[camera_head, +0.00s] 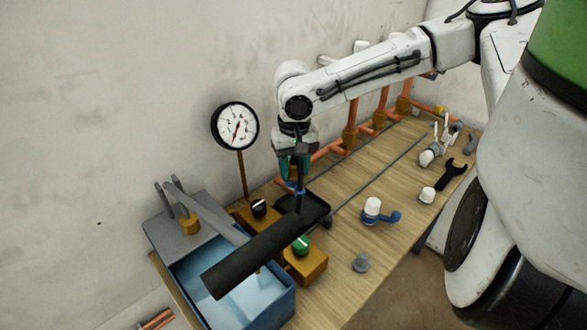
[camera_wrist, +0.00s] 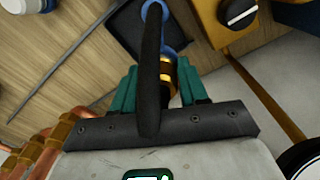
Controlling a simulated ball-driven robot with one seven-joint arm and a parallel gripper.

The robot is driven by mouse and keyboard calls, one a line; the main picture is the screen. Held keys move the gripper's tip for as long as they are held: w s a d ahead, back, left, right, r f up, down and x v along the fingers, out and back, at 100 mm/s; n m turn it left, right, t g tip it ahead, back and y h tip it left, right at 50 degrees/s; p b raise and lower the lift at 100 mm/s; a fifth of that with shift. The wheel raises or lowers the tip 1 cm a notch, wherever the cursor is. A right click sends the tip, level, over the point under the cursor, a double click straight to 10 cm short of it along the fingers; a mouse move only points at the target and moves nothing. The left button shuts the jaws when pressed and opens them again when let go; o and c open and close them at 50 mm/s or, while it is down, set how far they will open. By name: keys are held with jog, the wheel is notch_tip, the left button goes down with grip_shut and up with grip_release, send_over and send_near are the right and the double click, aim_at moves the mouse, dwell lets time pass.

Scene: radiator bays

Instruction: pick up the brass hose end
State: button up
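The brass hose end (camera_wrist: 167,75) shows in the wrist view as a gold piece with dark bands between my teal fingers. A dark hose passes in front of it and hides its left part. My gripper (camera_head: 294,170) points down over the back of the bench, and in the wrist view (camera_wrist: 157,85) its fingers stand close on both sides of the brass piece, seemingly shut on it. A blue part (camera_head: 295,187) shows just below the fingertips. In the head view the brass is mostly hidden by the fingers and the dark hose.
A black tray (camera_head: 318,207) lies below my gripper. A thick black cylinder (camera_head: 250,258) spans a blue water tub (camera_head: 280,308). Brass blocks with a green knob (camera_head: 301,246) and a black knob (camera_head: 259,208), and a gauge (camera_head: 235,126), stand near. Copper pipes (camera_head: 335,148) line the wall.

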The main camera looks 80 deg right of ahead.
jog(key=c, duration=0.3)
jog(key=shift+r, duration=0.15)
notch_tip(320, 180, up, 33)
jog(key=p, duration=0.6)
jog(key=shift+p, duration=0.35)
jog(key=shift+f, duration=0.2)
